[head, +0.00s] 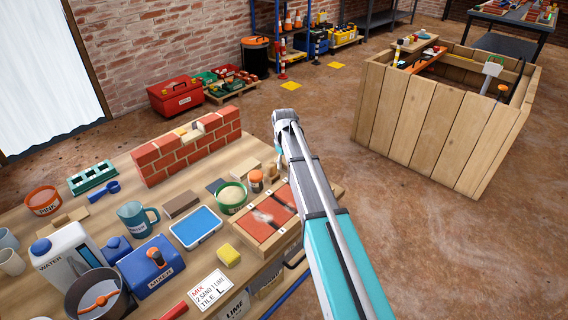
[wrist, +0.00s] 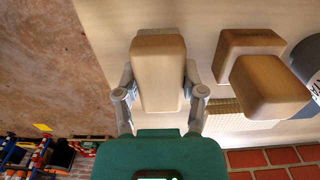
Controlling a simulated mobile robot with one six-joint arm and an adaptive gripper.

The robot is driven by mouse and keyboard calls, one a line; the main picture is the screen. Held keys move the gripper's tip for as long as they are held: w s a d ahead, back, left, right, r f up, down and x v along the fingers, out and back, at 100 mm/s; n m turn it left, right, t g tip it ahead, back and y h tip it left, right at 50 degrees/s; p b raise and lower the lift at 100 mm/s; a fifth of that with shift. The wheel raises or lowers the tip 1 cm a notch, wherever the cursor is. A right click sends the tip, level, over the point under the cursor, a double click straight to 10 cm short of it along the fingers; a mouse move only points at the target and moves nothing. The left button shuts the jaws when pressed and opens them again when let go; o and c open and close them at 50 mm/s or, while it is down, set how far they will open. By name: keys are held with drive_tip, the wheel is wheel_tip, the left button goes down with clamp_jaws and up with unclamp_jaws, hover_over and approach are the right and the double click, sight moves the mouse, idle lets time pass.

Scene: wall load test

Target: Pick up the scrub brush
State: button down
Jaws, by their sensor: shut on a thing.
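My gripper (wrist: 160,88) is shut on a pale wooden block-shaped thing (wrist: 158,70) with rounded edges, which looks like the back of the scrub brush. One finger presses on each of its long sides. In the head view my gripper (head: 279,160) points down over the far right edge of the workbench (head: 125,222), and the held thing is mostly hidden there.
Beside the held thing are two more wooden blocks (wrist: 270,85) and a tan textured piece (wrist: 238,115). A wooden crate (head: 430,120) stands on the floor beyond.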

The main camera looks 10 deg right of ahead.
drive_tip(key=shift+r+p, duration=1.45)
drive_tip(key=shift+r, duration=0.15)
drive_tip(key=s+r+p, duration=0.9)
drive_tip(key=s, duration=0.5)
drive_tip(key=shift+d+r+p, duration=0.15)
drive_tip(key=shift+r+p, duration=0.15)
drive_tip(key=shift+p, duration=0.05)
drive_tip(key=c, duration=0.7)
unclamp_jaws()
drive_tip(key=c, duration=0.5)
